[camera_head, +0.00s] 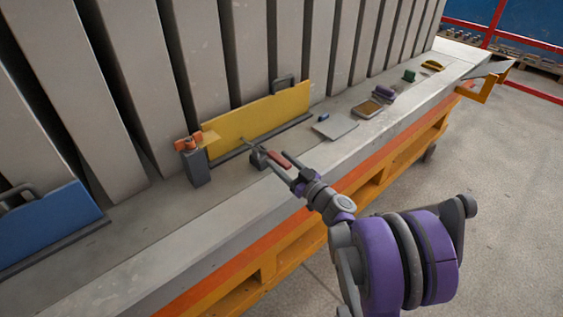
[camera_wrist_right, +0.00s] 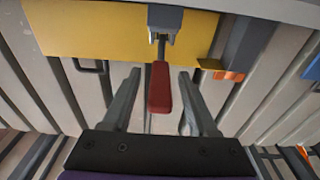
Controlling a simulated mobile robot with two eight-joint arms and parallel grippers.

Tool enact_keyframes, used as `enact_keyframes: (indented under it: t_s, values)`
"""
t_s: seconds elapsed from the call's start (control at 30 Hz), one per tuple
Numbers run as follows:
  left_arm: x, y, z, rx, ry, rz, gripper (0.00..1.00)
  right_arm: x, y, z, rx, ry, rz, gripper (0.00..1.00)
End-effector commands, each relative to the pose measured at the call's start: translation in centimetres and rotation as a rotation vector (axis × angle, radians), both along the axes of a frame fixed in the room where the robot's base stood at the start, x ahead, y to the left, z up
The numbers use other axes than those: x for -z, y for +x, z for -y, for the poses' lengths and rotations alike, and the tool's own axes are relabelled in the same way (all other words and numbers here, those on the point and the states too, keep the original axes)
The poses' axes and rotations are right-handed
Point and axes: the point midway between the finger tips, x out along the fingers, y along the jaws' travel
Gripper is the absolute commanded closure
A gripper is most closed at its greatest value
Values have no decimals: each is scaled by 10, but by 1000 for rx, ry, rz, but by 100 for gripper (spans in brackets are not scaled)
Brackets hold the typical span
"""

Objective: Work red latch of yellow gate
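The yellow gate (camera_head: 258,116) stands upright on the grey bed against the grey panels; in the right wrist view it fills the top (camera_wrist_right: 95,32). The red latch handle (camera_head: 279,160) projects from a dark block (camera_head: 258,159) in front of the gate. In the right wrist view the red handle (camera_wrist_right: 160,88) hangs from a grey mount (camera_wrist_right: 165,20). My right gripper (camera_head: 281,162) is open, with one finger on each side of the handle and visible gaps to both; it also shows in the right wrist view (camera_wrist_right: 159,73). My left gripper is out of view.
A dark post (camera_head: 196,168) with an orange piece (camera_head: 188,143) stands at the gate's left end. A blue gate (camera_head: 45,225) is at far left. A grey plate (camera_head: 334,127) and several small items lie to the right. Bare bed lies in front of the post.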

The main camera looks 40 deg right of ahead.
Motion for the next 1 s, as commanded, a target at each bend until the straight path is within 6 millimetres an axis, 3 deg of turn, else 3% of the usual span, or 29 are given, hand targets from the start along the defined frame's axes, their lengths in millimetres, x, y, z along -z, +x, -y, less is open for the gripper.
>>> enact_keyframes:
  t_s: [0.37,0.8,1.0]
  values:
    - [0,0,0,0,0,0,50,0,-7,1,1,0,0,40]
    - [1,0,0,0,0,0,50,9,-88,8,3,-2,0,40]
    - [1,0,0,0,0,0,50,11,-106,9,1,-1,0,40]
